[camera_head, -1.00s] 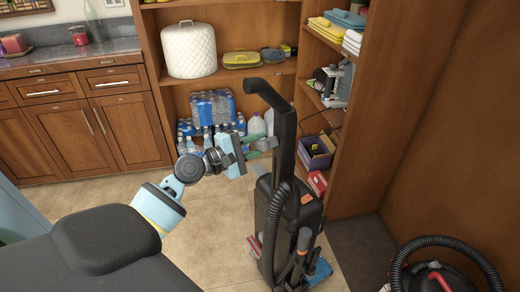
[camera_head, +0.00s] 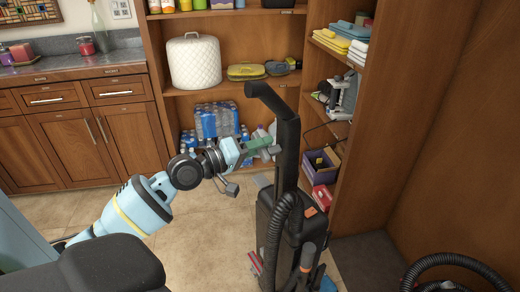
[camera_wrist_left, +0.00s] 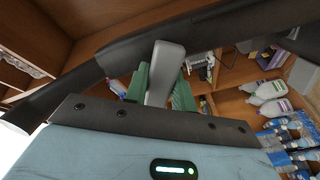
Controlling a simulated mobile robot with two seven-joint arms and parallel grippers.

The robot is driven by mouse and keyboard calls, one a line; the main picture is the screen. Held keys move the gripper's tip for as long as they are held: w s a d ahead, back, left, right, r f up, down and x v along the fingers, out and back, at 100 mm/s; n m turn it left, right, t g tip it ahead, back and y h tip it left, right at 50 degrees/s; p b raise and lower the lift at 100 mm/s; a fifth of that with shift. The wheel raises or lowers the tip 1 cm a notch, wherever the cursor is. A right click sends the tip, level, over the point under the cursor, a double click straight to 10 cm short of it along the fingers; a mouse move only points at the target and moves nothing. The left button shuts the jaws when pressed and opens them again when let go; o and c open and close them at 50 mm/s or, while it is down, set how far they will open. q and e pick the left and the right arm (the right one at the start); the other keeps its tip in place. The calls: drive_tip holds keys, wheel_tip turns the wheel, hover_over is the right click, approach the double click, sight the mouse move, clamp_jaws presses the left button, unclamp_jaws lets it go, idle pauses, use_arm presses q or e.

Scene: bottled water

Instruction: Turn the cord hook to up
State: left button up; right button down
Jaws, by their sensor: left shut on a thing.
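The black upright vacuum (camera_head: 291,205) stands on the tile floor, its tall handle rising in front of the shelves. The cord hook (camera_head: 274,150) is a small grey piece on the left side of the handle and sticks out sideways toward my gripper. My left gripper (camera_head: 264,147) has its green fingers at the hook. In the left wrist view the grey cord hook (camera_wrist_left: 165,68) lies between the green fingers (camera_wrist_left: 163,88), with the dark handle (camera_wrist_left: 205,32) crossing behind. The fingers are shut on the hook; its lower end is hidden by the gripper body.
A wooden shelf unit (camera_head: 225,85) stands behind the vacuum, with water bottles (camera_head: 215,120) low down and folded towels (camera_head: 357,50) at right. A black hose (camera_head: 455,262) lies at the lower right. Bare floor (camera_head: 205,230) is left of the vacuum.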

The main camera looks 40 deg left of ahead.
use_arm(q)
drive_tip(key=m, duration=0.3)
drive_tip(key=shift+s+d+r, duration=0.1)
drive_tip(key=shift+d+r, duration=0.1)
drive_tip(key=shift+r, duration=0.1)
drive_tip(key=m, duration=0.2)
drive_tip(key=shift+d+r+m+p, duration=0.2)
drive_tip(key=shift+r+m+p, duration=0.05)
drive_tip(key=shift+m+p, duration=0.1)
drive_tip(key=m, duration=0.1)
drive_tip(key=m+p, duration=0.1)
drive_tip(key=m, duration=0.1)
drive_tip(key=shift+s+d+r, duration=0.15)
drive_tip(key=shift+d, duration=0.15)
drive_tip(key=shift+s+d+m+p, duration=0.1)
drive_tip(key=shift+d+m+p, duration=0.1)
drive_tip(key=shift+m+p, duration=0.55)
drive_tip(key=shift+m, duration=0.6)
drive_tip(key=shift+d, duration=0.1)
drive_tip(key=o, duration=1)
